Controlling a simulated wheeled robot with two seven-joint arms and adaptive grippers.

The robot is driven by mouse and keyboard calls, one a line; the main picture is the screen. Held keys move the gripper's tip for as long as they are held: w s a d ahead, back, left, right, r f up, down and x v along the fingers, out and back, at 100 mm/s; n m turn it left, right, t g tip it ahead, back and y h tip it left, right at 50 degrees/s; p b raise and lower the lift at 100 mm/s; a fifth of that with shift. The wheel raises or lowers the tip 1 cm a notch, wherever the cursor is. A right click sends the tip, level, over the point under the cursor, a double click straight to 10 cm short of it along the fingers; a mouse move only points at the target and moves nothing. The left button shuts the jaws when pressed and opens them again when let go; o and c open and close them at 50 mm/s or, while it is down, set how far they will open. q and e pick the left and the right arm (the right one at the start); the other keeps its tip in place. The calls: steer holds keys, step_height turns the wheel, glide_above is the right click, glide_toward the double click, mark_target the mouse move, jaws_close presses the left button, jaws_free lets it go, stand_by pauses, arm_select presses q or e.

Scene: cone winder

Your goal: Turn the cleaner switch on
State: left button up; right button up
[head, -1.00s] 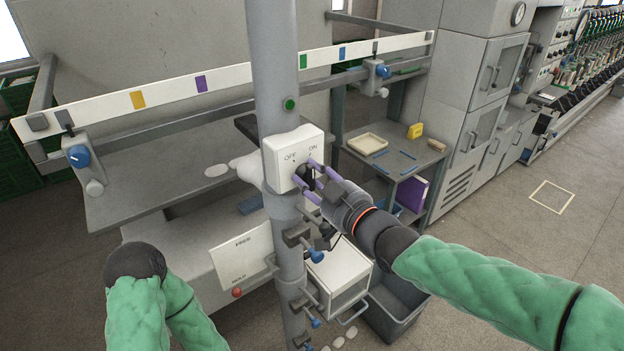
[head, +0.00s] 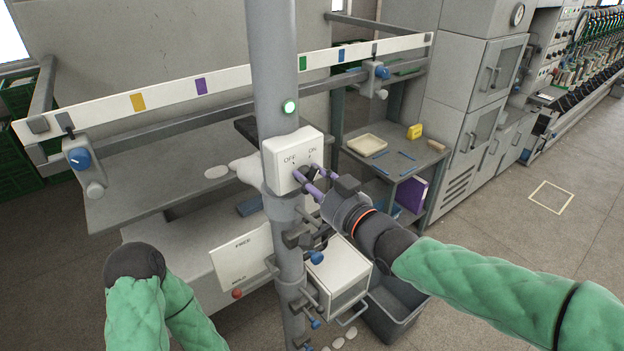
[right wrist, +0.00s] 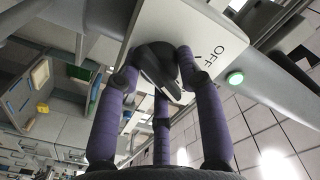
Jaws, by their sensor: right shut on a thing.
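The cleaner switch is a white box (head: 290,160) marked OFF and ON on the grey post (head: 276,70). Its black knob (right wrist: 158,68) shows in the right wrist view between the purple fingers of my right gripper (head: 308,178). The fingers are shut on the knob, which they partly hide in the head view. A round green lamp (head: 289,107) on the post above the box is lit; it also glows in the right wrist view (right wrist: 235,78). My left arm is at the lower left of the head view, its gripper out of sight.
A long white rail (head: 230,78) with coloured marks runs behind the post. Blue-knobbed clamps (head: 316,257) and a white box (head: 340,277) sit low by the post. A grey shelf (head: 395,155) with small items stands right of it. Open floor (head: 490,260) lies further right.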

steer(key=shift+f, duration=0.1)
steer(key=o, duration=1.1)
steer(key=v, duration=1.2)
